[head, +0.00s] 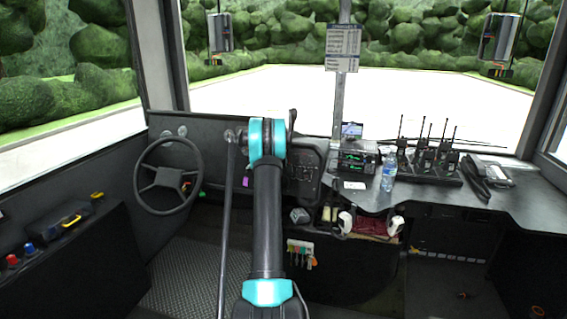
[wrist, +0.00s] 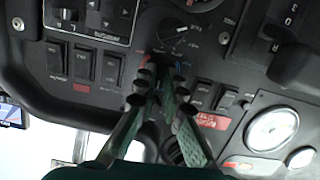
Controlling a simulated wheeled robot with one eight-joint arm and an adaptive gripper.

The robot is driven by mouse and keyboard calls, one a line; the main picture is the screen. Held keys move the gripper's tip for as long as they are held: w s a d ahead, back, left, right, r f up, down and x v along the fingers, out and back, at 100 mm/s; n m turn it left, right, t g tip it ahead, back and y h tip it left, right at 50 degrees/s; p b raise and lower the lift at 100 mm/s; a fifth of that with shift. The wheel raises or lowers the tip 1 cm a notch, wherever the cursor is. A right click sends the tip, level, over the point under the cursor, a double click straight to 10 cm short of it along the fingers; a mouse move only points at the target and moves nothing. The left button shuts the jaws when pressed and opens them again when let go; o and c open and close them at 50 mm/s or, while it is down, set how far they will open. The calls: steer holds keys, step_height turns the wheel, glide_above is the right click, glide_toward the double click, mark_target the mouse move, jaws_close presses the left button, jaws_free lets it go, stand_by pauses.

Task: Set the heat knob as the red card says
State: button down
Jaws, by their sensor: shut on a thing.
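My gripper (wrist: 162,72) reaches the dark dashboard panel in the wrist view, its green fingers close together. It is shut on a dark knob, mostly hidden behind the fingertips. A red mark (wrist: 143,58) and a blue mark (wrist: 176,123) show on the panel beside the fingers, in keeping with a heat knob. The knob's pointer and setting are hidden. A small red label (wrist: 213,121) with pale lettering, perhaps the red card, is on the panel to the right; I cannot read it. In the head view, my arm hides the gripper and knob.
A dial with white markings (wrist: 181,39) lies just above the fingers in the wrist view. Rocker switches (wrist: 84,62) are at left, gauges (wrist: 271,128) at right. In the head view, the steering wheel (head: 168,141) stands left of my arm; a bottle (head: 389,171) and radios stand right.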

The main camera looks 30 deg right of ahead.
steer(key=m, duration=0.5)
steer(key=shift+s+t+y, duration=0.1)
steer(key=shift+t+y, duration=0.2)
steer(key=shift+t, duration=0.1)
steer(key=m+t, duration=0.1)
steer(key=m, duration=0.4)
steer(key=shift+f, duration=0.15)
steer(key=m+t, duration=0.1)
steer(key=m, duration=0.4)
steer(key=shift+s, duration=0.1)
steer(key=m, duration=0.5)
steer(key=shift+f, duration=0.15)
steer(key=shift+t+h, duration=0.3)
steer(key=shift+h, duration=0.1)
steer(key=c, duration=1.6)
jaws_free()
